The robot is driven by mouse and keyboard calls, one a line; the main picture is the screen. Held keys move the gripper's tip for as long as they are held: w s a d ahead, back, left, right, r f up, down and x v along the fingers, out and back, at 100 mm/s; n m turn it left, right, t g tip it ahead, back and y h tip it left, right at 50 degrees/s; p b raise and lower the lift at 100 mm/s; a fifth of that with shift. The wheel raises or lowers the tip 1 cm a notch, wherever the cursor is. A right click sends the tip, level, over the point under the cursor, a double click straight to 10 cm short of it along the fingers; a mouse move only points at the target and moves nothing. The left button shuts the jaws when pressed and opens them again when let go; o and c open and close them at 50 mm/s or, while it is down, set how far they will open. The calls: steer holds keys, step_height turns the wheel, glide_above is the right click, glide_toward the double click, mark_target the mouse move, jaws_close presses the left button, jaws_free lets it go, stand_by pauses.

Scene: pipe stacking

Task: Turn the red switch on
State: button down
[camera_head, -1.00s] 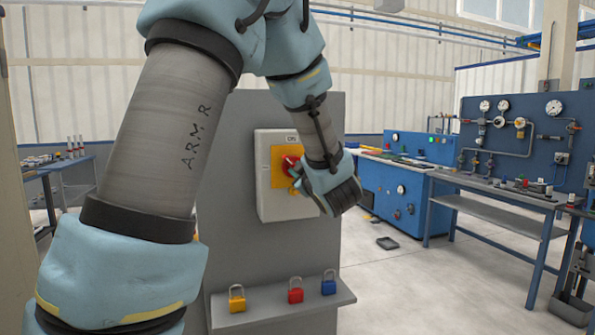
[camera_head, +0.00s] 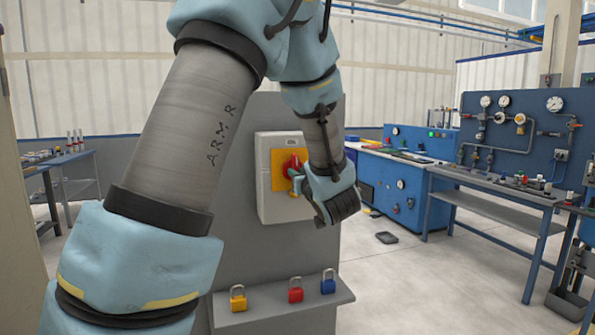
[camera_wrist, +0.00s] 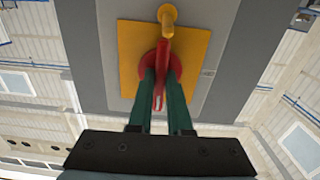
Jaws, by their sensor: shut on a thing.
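The red switch (camera_head: 291,167) is a rotary handle on a yellow plate (camera_head: 277,170) of a white box mounted on a grey panel. In the wrist view the red handle (camera_wrist: 161,70) stands out from the yellow plate (camera_wrist: 190,53), with a yellow peg (camera_wrist: 167,17) at its far end. My gripper (camera_head: 298,183) reaches the switch from the right in the head view. In the wrist view its two green fingers (camera_wrist: 161,88) lie on either side of the red handle and are shut on it. My wrist partly hides the right side of the box in the head view.
A grey shelf (camera_head: 270,312) below the box holds a yellow padlock (camera_head: 238,298), a red padlock (camera_head: 296,290) and a blue padlock (camera_head: 328,282). Blue workbenches (camera_head: 490,190) stand at the right, with open floor between.

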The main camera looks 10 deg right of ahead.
steer(key=shift+f+m, duration=0.1)
steer(key=shift+m, duration=0.2)
steer(key=c, duration=0.8)
jaws_free()
steer(key=shift+c, duration=0.2)
steer(key=shift+s, duration=0.1)
steer(key=s+d+b, duration=0.1)
steer(key=s+b, duration=0.2)
steer(key=s, duration=0.7)
steer(key=shift+s+d, duration=0.15)
steer(key=shift+s, duration=0.1)
